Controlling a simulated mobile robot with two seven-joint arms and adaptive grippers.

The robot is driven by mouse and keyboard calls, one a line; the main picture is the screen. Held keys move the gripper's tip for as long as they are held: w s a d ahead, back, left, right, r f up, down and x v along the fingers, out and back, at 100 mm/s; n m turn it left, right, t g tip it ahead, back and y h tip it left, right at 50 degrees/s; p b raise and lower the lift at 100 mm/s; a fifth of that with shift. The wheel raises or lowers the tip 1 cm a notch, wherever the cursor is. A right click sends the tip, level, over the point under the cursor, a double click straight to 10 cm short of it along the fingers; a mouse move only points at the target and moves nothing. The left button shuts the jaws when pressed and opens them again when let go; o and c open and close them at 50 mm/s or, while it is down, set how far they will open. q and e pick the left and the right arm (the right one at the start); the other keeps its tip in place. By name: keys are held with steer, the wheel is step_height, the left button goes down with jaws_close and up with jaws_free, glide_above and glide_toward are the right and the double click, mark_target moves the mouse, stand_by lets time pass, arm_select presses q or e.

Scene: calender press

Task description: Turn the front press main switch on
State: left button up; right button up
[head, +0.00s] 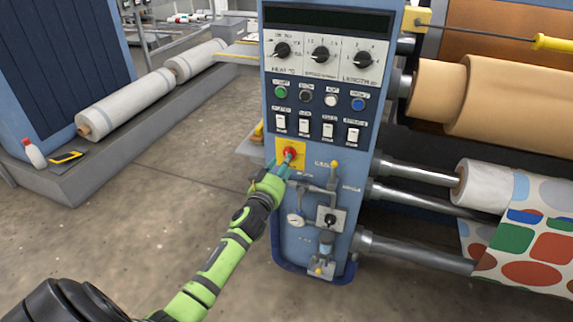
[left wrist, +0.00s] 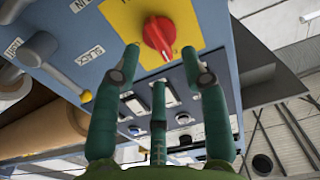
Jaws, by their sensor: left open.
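The main switch is a red rotary knob (head: 290,153) on a yellow plate (head: 300,165), low on the blue front panel of the press (head: 273,100). My left gripper (head: 285,166) is just in front of the knob, its fingers partly covering the plate. In the left wrist view the red knob (left wrist: 158,36) shows on its yellow plate (left wrist: 125,20), beyond the teal fingers of the gripper (left wrist: 160,55). The fingers are spread with nothing between them, and the knob's ridge looks slanted. Contact with the knob cannot be told. My right gripper is not in view.
Above the knob are white rocker switches (head: 304,125), several push buttons (head: 331,100) and black dials (head: 321,54). Rollers (head: 420,205) with patterned fabric (head: 525,240) stand right. The floor (head: 180,150) to the left is clear.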

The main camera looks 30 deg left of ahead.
arm_select(q)
steer(key=shift+b+x, duration=0.3)
steer(key=shift+x, duration=1.6)
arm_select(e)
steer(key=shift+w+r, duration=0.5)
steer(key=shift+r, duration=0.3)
arm_select(q)
steer(key=shift+d+f, duration=0.1)
jaws_close()
